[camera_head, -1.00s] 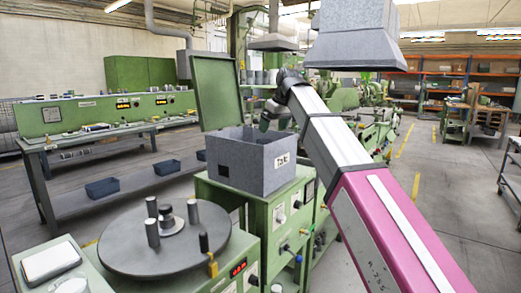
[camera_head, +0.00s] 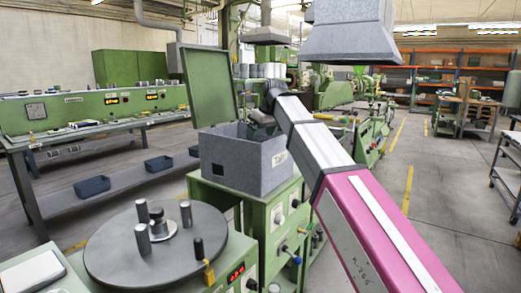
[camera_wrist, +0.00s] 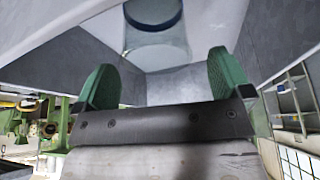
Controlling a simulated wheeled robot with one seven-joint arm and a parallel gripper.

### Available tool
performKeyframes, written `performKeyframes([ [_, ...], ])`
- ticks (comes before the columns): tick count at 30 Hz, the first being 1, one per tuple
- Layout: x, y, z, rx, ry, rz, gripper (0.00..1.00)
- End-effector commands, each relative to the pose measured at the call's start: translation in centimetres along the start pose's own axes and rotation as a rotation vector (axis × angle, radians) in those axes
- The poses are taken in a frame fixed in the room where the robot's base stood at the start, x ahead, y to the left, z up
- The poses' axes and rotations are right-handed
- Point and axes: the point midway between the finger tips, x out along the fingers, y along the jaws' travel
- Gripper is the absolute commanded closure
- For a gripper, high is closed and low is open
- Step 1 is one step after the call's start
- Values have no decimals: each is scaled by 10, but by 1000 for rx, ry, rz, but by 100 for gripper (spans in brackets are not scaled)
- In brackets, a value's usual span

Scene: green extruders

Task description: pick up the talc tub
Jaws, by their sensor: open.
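A grey box (camera_head: 240,165) with a label that reads like "Talc" stands on a green machine, its top open. In the wrist view, a see-through cylinder with a dark round end (camera_wrist: 156,38), apparently the talc tub, stands between grey walls (camera_wrist: 185,82). My gripper (camera_wrist: 160,72) is open, with its two green fingers apart and the cylinder ahead of the gap between them. No finger visibly touches it. In the head view, the end of my arm reaches down into the box; the fingertips and the tub are hidden there.
A raised green lid or panel (camera_head: 208,85) stands behind the box. A grey turntable with several pegs (camera_head: 150,240) is at the front left. A grey hood (camera_head: 352,35) hangs above my arm. A workbench (camera_head: 80,130) runs along the left. Open floor lies to the right.

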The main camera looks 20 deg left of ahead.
Motion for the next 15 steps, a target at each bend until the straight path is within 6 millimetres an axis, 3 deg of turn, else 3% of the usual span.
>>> performKeyframes([
  [9,41,2,4,0,-2,-1,3],
  [15,44,2,4,0,-1,0,3],
])
